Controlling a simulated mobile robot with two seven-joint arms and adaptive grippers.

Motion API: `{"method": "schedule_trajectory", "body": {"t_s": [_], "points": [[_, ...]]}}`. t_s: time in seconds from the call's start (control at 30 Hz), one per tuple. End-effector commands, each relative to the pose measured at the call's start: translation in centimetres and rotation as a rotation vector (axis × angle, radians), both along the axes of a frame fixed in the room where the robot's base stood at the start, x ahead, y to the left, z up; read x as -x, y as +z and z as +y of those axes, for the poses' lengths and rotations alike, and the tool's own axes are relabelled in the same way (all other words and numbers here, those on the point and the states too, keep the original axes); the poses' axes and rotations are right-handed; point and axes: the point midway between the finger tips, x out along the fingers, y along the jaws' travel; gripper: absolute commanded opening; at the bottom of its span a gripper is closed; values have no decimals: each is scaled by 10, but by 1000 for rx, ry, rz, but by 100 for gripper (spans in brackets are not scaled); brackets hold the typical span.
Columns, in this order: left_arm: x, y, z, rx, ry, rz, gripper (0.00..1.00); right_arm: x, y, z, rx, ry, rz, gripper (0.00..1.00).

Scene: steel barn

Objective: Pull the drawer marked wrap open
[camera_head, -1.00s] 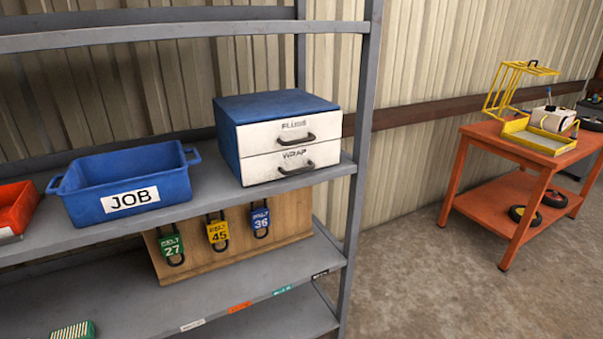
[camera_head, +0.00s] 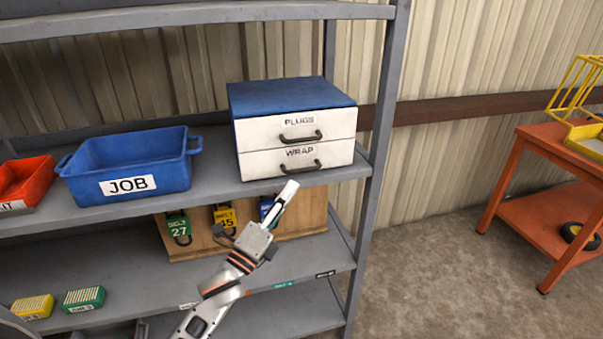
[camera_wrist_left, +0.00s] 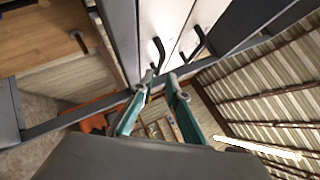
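A small cabinet with a blue top (camera_head: 290,93) stands on the shelf, with two white drawers, both shut. The lower drawer, marked WRAP (camera_head: 262,166), has a dark bar handle (camera_head: 300,168); in the left wrist view that handle (camera_wrist_left: 158,52) shows just beyond the fingertips. The upper drawer is marked PLUGS (camera_head: 262,133). My left gripper (camera_head: 287,190) is just below and in front of the WRAP handle. In the left wrist view its teal fingers (camera_wrist_left: 161,77) are apart with nothing between them. My right gripper is in neither view.
A blue JOB bin (camera_head: 125,160) and a red bin (camera_head: 27,180) stand left of the cabinet. Padlocks hang on a wooden board (camera_head: 312,208) below, behind my left arm. A shelf post (camera_head: 386,120) rises right of the cabinet. An orange cart (camera_head: 520,215) stands farther right.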

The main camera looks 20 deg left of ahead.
Motion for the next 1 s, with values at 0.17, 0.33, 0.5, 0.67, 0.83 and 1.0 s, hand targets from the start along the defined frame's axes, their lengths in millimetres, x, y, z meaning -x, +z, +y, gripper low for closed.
{"method": "schedule_trajectory", "body": {"t_s": [0.17,0.33,0.5,0.67,0.83,1.0], "points": [[-26,14,-8,2,-1,-2,15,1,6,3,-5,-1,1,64],[-45,21,-13,3,-1,1,15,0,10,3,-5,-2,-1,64],[-54,24,-16,2,0,3,15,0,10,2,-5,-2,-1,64],[-55,24,-16,3,-1,3,15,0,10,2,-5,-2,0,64],[-55,24,-16,3,-1,3,0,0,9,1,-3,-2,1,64],[-55,24,-16,3,-1,3,0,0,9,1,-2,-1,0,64]]}}
